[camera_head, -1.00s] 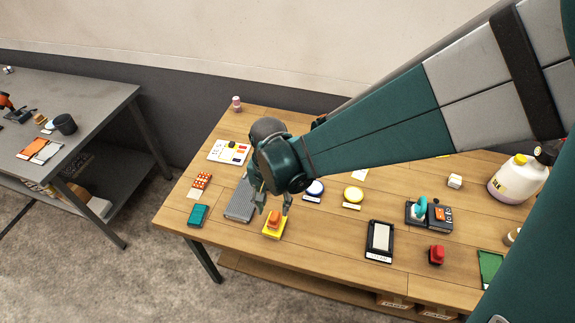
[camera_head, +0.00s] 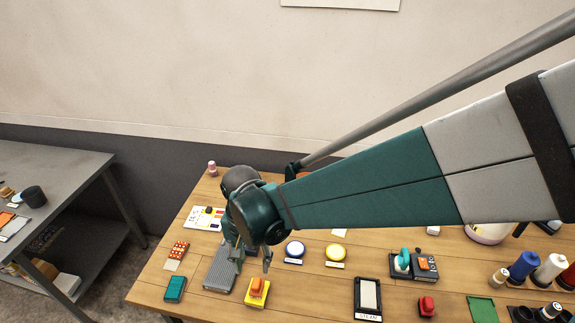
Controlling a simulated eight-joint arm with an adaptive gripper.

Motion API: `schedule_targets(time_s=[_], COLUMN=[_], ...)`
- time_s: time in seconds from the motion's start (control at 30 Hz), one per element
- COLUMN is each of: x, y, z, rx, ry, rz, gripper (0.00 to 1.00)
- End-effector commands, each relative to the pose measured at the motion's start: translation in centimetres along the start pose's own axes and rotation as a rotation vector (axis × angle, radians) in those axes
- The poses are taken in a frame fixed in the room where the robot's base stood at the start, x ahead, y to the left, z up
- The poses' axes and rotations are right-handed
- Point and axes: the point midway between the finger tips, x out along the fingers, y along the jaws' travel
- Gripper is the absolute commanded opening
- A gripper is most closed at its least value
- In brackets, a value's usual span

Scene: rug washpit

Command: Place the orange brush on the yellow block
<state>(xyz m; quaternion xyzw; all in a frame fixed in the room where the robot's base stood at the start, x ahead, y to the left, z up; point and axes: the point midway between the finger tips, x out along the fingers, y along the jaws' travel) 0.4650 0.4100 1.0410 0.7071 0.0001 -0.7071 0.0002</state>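The orange brush (camera_head: 257,285) rests on top of the yellow block (camera_head: 262,301) near the front edge of the wooden table, left of the middle. My gripper (camera_head: 253,264) is just behind and above the brush, pointing down. Its two fingers are spread apart with nothing visible between them, and the brush appears clear of them. My wrist hides the table behind the gripper.
A grey ribbed mat (camera_head: 219,270) lies just left of the block, and a teal block (camera_head: 175,289) farther left. A black-framed tray (camera_head: 368,298) stands farther right, with bare table between.

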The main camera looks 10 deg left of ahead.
Motion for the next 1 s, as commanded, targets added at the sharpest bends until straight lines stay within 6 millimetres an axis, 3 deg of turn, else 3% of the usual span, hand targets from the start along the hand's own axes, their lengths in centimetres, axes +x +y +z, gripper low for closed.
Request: schedule_targets(time_s=[0.57,0.77,1.0], x=[-0.3,-1.9,-4.8], y=[0.5,2.7,7.5], z=[-0.2,-1.2,-2.6], rx=[0.001,0.003,0.005], ry=[0.005,0.028,0.082], rz=[-0.005,-0.024,-0.060], gripper=[0.39,0.39,0.39])
